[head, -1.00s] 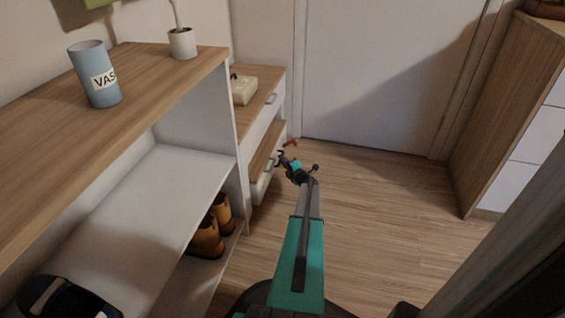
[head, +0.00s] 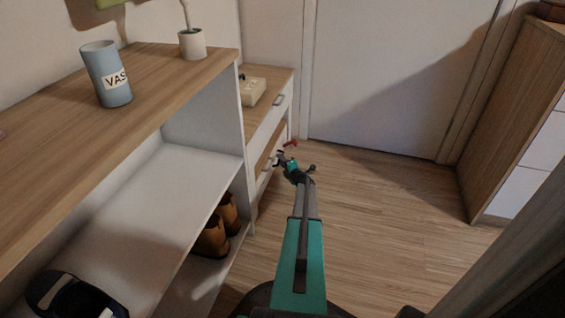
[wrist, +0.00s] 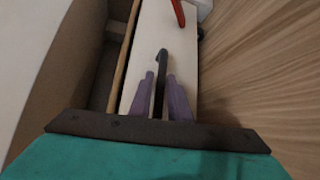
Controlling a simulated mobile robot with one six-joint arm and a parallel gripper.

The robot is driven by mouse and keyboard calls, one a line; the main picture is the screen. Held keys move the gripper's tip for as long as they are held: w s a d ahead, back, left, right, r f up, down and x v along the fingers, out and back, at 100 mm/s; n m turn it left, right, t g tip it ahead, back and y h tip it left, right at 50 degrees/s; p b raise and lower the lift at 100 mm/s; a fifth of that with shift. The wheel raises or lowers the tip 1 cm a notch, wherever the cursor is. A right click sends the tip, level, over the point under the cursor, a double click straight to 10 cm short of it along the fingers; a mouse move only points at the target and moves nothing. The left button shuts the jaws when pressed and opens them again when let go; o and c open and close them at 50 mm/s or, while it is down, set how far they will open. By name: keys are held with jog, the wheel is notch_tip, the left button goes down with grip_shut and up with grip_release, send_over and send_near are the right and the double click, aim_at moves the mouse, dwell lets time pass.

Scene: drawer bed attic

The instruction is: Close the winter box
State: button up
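No label reading winter is legible. A low white-fronted cabinet with wooden top (head: 262,118) stands beyond the shelf. Its lower drawer (head: 265,158) is pulled out. In the wrist view the drawer's white front (wrist: 146,50) runs along its wooden edge, with the dark interior to the left. A dark bar handle (wrist: 161,62) stands on that front. My gripper (head: 284,159) is at this drawer. In the wrist view its two purple fingers (wrist: 161,78) lie on either side of the handle, close to it; whether they press on it is unclear.
A red object (head: 290,143) is just beyond my gripper, also in the wrist view (wrist: 178,12). A cream box (head: 252,92) sits on the cabinet. The shelf unit (head: 130,85) at left holds a vase (head: 106,75) and brown boots (head: 214,235). Floor (head: 370,210) at right is clear.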

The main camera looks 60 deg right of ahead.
jog(key=shift+o, duration=1)
jog(key=shift+s, duration=0.1)
jog(key=p+v, duration=0.4)
jog(key=v, duration=0.9)
jog(key=shift+s+a+p, duration=0.2)
jog(key=shift+s+p, duration=0.1)
jog(key=shift+s, duration=0.15)
